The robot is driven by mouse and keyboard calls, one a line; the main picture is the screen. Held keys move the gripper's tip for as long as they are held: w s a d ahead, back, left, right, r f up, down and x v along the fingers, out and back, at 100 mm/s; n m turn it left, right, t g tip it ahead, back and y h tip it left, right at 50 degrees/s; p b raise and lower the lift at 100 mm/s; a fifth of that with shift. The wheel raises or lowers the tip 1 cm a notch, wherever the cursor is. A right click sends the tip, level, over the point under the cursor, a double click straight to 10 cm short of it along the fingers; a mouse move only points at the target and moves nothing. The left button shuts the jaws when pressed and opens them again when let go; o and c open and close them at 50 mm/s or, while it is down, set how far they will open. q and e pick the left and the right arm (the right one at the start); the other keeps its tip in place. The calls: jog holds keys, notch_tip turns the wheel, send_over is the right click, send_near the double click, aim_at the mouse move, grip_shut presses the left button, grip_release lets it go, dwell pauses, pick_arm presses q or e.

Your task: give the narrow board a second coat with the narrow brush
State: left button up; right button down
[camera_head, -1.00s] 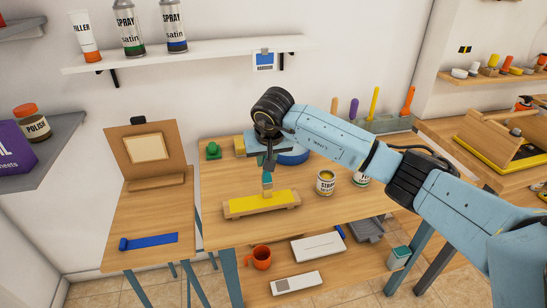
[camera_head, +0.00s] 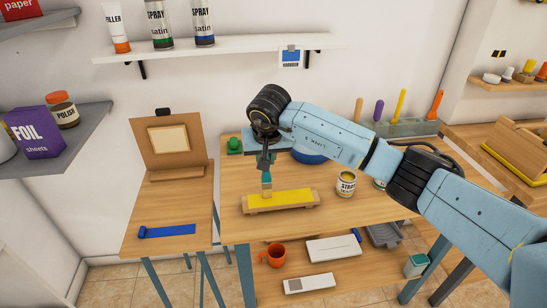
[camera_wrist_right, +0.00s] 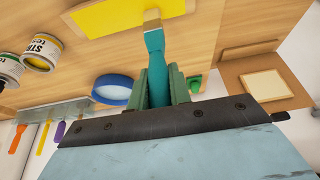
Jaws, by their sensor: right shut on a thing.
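The narrow board (camera_head: 290,197) lies on the workbench, raised on light wooden supports. Its top is yellow and shows no clear bare patch in the head view. It also shows at the top of the wrist view (camera_wrist_right: 105,17). My right gripper (camera_head: 266,162) is shut on the teal handle of the narrow brush (camera_wrist_right: 154,50). The brush points down at the left part of the board, its tip at or just above the yellow surface; contact is hard to tell. The open can labelled STR (camera_head: 347,184) stands right of the board, yellow inside. My left gripper is not in view.
A second can (camera_head: 379,184) stands partly behind my right arm. A blue round item (camera_head: 311,156) and a green object (camera_head: 235,146) are at the back. Several upright handles stand in a grey rack (camera_head: 415,128). An easel-like stand (camera_head: 165,140) is at left.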

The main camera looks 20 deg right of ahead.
jog(key=a, duration=0.2)
jog(key=w+a+b, duration=0.1)
jog(key=a, duration=0.2)
jog(key=shift+w+a, duration=0.15)
jog(key=shift+a, duration=0.05)
dwell(0.5)
jog(key=shift+s+d+f, duration=0.1)
jog(key=shift+s+d, duration=0.15)
jog(key=shift+d, duration=0.65)
jog(key=shift+s+d, duration=0.2)
jog(key=shift+d, duration=0.7)
jog(key=shift+s+d+f, duration=0.1)
jog(key=shift+s+d, duration=0.15)
jog(key=shift+d, duration=0.65)
jog(key=shift+s+d, duration=2.7)
jog(key=shift+d, duration=3.4)
jog(key=w+a+b, duration=0.1)
jog(key=w+a, duration=0.3)
jog(key=a, duration=1.1)
jog(key=shift+a+r, duration=0.15)
jog(key=shift+a, duration=0.25)
